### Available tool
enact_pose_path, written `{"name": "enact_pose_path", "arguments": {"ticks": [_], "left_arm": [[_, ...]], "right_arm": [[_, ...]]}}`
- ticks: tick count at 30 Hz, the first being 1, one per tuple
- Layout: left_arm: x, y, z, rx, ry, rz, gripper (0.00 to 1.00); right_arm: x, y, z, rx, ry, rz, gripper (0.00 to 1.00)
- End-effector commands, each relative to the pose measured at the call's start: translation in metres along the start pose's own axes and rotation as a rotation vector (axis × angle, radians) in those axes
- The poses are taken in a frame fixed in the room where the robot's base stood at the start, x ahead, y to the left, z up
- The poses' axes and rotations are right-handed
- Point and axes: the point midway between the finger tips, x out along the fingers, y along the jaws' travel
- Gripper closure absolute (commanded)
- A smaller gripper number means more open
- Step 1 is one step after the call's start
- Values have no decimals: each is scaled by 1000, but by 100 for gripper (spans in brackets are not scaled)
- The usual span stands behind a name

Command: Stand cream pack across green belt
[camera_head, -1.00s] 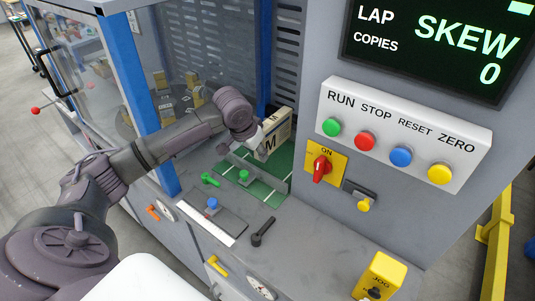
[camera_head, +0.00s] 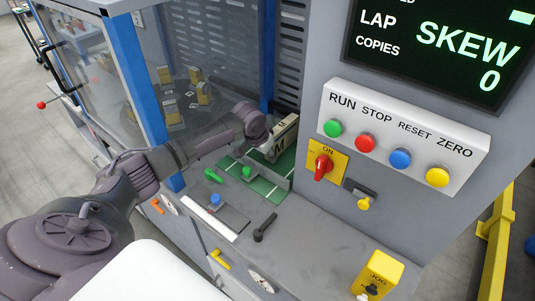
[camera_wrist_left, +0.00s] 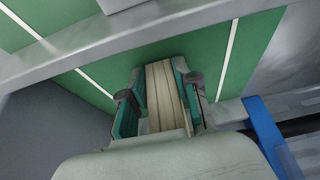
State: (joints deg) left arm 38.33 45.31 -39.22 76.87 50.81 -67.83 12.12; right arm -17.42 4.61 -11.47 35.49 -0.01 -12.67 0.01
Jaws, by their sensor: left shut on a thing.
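The cream pack (camera_head: 285,137), with a dark letter M on its side, is at the back of the green belt (camera_head: 264,188) beside the grey cabinet wall. My left gripper (camera_head: 268,152) is shut on the pack. In the left wrist view the pack (camera_wrist_left: 164,95) shows its layered cream edge between the two fingers (camera_wrist_left: 162,104). The belt (camera_wrist_left: 251,45), with white cross lines, lies beyond it. I cannot tell whether the pack's lower edge touches the belt. My right gripper is not in view.
A low grey rail (camera_wrist_left: 70,58) runs close to the gripper in the left wrist view. Green and blue knobs and a black lever (camera_head: 265,227) stand on the front ledge. A button panel (camera_head: 405,130) is at the right. Tan packs stand behind the clear guard.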

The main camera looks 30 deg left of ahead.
Motion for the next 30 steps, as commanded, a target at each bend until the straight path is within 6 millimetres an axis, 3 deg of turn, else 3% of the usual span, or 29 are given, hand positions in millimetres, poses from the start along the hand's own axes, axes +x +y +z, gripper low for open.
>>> {"name": "enact_pose_path", "arguments": {"ticks": [2,3,7,20,30], "left_arm": [[1,0,0,-1,3,0,100],[2,0,1,-1,0,0,66],[2,0,1,-1,-1,0,44],[-8,0,0,-1,0,0,44],[-77,-1,-1,-1,3,-1,44]], "right_arm": [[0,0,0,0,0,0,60],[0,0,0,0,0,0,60],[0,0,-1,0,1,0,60],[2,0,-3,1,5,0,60],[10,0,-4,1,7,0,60]]}}
